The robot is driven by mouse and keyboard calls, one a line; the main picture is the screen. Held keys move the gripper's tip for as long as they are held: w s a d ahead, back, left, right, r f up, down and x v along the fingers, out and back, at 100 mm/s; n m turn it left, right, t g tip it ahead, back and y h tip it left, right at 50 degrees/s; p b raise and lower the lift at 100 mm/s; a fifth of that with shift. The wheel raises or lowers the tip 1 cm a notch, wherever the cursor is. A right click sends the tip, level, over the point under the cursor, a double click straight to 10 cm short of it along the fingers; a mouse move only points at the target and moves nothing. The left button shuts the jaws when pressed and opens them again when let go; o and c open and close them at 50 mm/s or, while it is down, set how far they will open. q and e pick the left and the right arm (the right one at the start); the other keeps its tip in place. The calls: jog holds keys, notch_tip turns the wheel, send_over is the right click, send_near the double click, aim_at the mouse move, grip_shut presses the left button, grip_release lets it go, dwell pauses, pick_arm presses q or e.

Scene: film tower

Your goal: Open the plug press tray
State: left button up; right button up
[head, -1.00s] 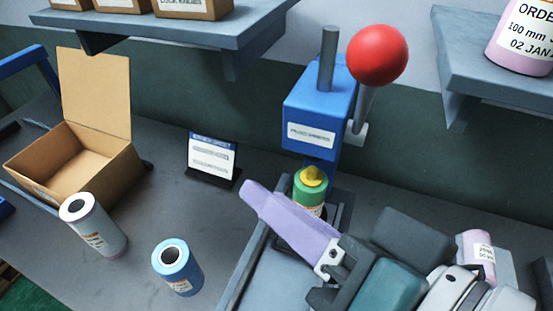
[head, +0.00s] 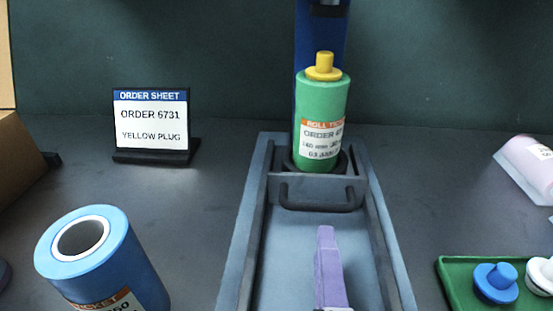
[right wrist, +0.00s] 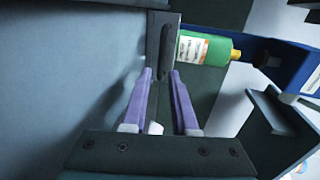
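The press tray (head: 352,190) sits at the far end of its rails, under the blue press column (head: 320,40). A dark bar handle (head: 320,205) is on its front; it also shows in the right wrist view (right wrist: 165,45). A green roll (head: 322,110) stands upright on the tray with a yellow plug (head: 323,66) in its top. My right gripper (right wrist: 161,73) has its two purple fingers apart and pointing at the handle. In the head view, the right gripper (head: 327,230) is just in front of the handle. I cannot tell whether it touches. My left gripper is not in view.
A blue roll (head: 120,260) stands at the front left. An order sheet stand (head: 151,125) reads yellow plug. At right are a green tray (head: 460,285) with a blue plug (head: 496,280) and white plug, and a pink roll (head: 527,168). The channel between the rails is otherwise clear.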

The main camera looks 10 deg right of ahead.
aim_at(321, 211)
jog(key=x, duration=0.9)
jog(key=shift+r+b, duration=0.1)
jog(key=shift+b, duration=0.3)
grip_shut()
dwell(0.8)
